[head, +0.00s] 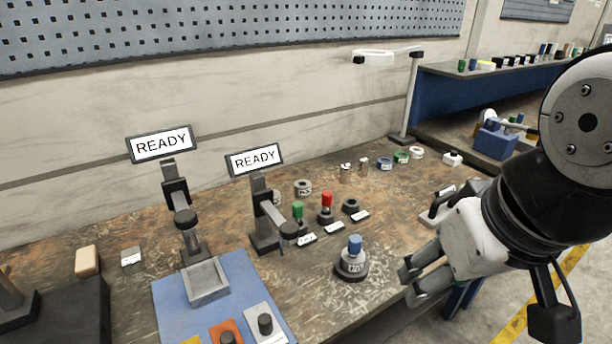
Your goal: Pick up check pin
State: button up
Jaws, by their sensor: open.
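My gripper (410,283) is at the right, over the bench's front edge. Its fingers point left and it is open and empty. A blue-topped pin (354,245) stands upright in a round dark base (351,271) with a white label, a short way left of my fingertips and apart from them. A green-topped pin (298,210) and a red-topped pin (327,200) stand farther back, upright in dark holders with small label cards in front. The labels are too small to read surely, so I cannot tell which pin is the check pin.
Two stands carry READY signs (162,145) (255,159) at the left. A blue mat (170,303) with a grey tray (208,283) lies front left. Several rings and small parts stand at the back. A grey-handled item (437,210) sits near my gripper. Bare bench surrounds the blue-topped pin.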

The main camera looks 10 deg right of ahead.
aim_at(354, 241)
jog(key=u, duration=1.15)
jog(key=k+l+z, duration=0.15)
jog(key=z, duration=0.3)
jog(key=k+l+z, duration=0.1)
jog(key=l+z, duration=0.2)
jog(key=z, duration=0.15)
